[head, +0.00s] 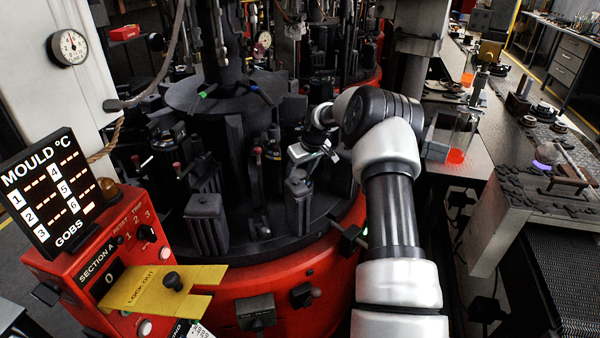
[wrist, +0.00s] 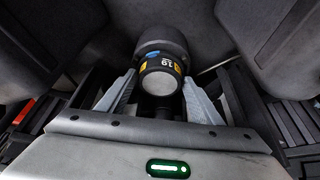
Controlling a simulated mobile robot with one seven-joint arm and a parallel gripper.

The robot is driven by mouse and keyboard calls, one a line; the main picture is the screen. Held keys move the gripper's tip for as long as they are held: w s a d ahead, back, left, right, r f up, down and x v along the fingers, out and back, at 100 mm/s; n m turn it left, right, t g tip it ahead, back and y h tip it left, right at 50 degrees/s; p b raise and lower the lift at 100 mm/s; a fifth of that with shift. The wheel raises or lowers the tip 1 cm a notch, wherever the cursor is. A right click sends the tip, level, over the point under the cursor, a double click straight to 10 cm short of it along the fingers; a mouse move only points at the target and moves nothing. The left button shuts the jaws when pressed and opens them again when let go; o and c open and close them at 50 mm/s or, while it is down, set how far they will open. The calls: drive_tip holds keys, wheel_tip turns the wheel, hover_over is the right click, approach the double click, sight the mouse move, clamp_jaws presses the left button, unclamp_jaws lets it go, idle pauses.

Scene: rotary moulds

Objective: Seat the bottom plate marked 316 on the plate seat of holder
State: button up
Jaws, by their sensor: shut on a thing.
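My gripper (wrist: 161,92) is shut on a dark round piece, which I take to be the bottom plate (wrist: 162,82). The plate has a pale flat face, a blue mark and a yellow label on its rim; the number 316 cannot be read in full. In the wrist view the plate is in front of a larger dark round part (wrist: 160,42), possibly the holder's seat. Whether they touch I cannot tell. In the head view my gripper (head: 316,152) is among the dark mould parts on the round machine; the plate is not clear there.
Dark mould blocks (head: 205,222) stand around the machine's black deck (head: 262,248) above its red base (head: 250,290). A central column rises left of my gripper. A red control box (head: 75,290) with a yellow lock-out plate (head: 160,288) is at front left. A workbench is at right.

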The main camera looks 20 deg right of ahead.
drive_tip(key=shift+w+r, duration=0.1)
drive_tip(key=shift+r, duration=0.1)
drive_tip(key=o, duration=1.4)
drive_tip(key=shift+c, duration=0.2)
drive_tip(key=shift+s+f, duration=0.2)
drive_tip(key=shift+f, duration=0.05)
drive_tip(key=v, duration=1.7)
drive_tip(key=shift+r, duration=0.35)
drive_tip(key=shift+w+r, duration=0.1)
drive_tip(key=shift+r, duration=0.05)
wheel_tip(320, 180, up, 7)
drive_tip(key=p, duration=0.5)
